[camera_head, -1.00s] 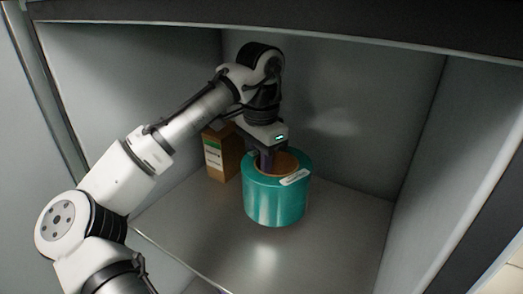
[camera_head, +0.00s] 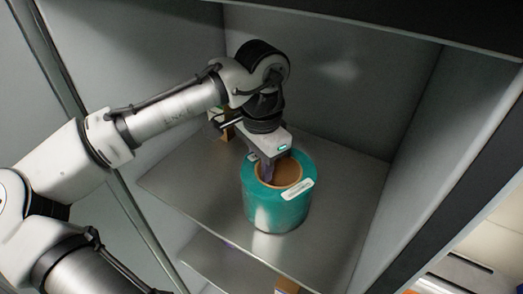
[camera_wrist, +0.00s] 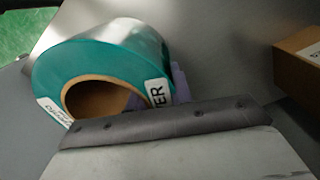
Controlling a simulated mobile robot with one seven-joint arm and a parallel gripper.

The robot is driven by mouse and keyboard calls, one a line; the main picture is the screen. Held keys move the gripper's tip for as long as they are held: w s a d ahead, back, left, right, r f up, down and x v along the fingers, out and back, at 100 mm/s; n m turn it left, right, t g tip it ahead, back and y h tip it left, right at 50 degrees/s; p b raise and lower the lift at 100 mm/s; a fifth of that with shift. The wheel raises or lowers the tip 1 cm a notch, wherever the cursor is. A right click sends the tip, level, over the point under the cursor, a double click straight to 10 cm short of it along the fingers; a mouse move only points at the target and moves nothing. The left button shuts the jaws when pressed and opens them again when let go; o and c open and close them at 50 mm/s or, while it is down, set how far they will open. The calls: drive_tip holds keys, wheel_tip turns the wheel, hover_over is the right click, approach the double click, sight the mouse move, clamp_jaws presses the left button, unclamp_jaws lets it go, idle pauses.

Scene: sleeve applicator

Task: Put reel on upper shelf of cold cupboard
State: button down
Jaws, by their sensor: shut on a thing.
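The teal reel (camera_head: 272,208) has a brown cardboard core and white labels. In the head view it is upright at the upper shelf (camera_head: 330,215) of the cupboard, in the shelf's middle to front part. Whether its base touches the shelf is hard to tell. My gripper (camera_head: 268,172) points down over the reel's back left rim and is shut on its wall. The other finger is mostly hidden.
A brown carton (camera_head: 228,130) stands at the back left of the shelf, mostly hidden by my arm; it also shows in the wrist view (camera_wrist: 299,72). A lower shelf (camera_head: 225,258) lies below. Grey side walls and a dark top edge (camera_head: 420,35) frame the opening. The shelf's right side is clear.

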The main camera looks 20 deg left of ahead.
idle(0.3)
drive_tip(key=c, duration=1.3)
unclamp_jaws()
drive_tip(key=shift+f, duration=0.1)
drive_tip(key=shift+o, duration=0.2)
drive_tip(key=shift+r+b, duration=0.6)
drive_tip(key=shift+r, duration=3.3)
